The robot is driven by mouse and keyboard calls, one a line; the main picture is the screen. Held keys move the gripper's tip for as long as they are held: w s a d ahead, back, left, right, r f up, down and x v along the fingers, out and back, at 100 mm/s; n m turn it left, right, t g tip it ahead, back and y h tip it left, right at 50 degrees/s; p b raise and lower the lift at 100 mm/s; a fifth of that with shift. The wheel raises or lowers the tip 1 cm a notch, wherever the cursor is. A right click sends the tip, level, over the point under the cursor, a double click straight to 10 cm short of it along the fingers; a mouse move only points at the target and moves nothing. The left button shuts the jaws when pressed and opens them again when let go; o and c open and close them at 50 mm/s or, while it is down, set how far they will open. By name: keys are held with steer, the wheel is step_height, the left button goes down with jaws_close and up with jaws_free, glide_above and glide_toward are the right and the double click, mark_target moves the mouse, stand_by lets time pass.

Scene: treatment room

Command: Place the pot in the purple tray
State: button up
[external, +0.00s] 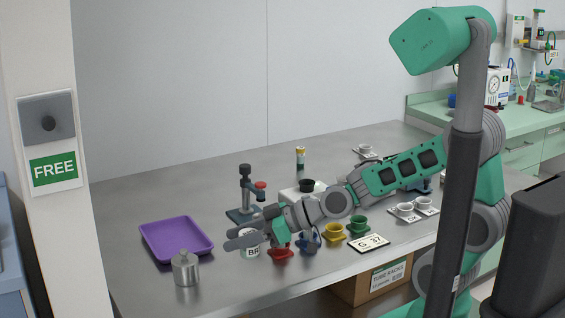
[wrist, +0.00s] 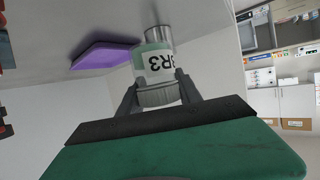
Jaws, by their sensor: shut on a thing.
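A pot (wrist: 157,64) with a white label reading "BR3" and a silvery end is between the fingers of my gripper (wrist: 158,96) in the wrist view. My gripper is shut on it. In the external view the pot (external: 252,250) is partly hidden behind my gripper (external: 243,240), near the front edge of the table. I cannot tell whether it touches the table. The purple tray (external: 176,239) lies empty on the table to the left of my gripper. It also shows in the wrist view (wrist: 103,54).
A metal flask (external: 185,268) stands in front of the tray. A stand (external: 245,200) is behind my gripper. Red (external: 282,253), blue (external: 309,241), yellow (external: 333,232) and green (external: 358,226) cups stand to the right. A sign (external: 369,243) lies near the front edge.

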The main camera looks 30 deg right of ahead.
steer(key=w+a+r+m+t+h, duration=0.1)
steer(key=w+r, duration=0.3)
steer(key=w, duration=0.3)
steer(key=w+a+r+m+t, duration=0.1)
steer(key=w+a+r, duration=0.15)
steer(key=w, duration=0.45)
glide_above(166, 240)
steer(key=shift+h, duration=0.3)
step_height(166, 240, down, 10)
step_height(166, 240, down, 3)
steer(key=shift+r, duration=0.1)
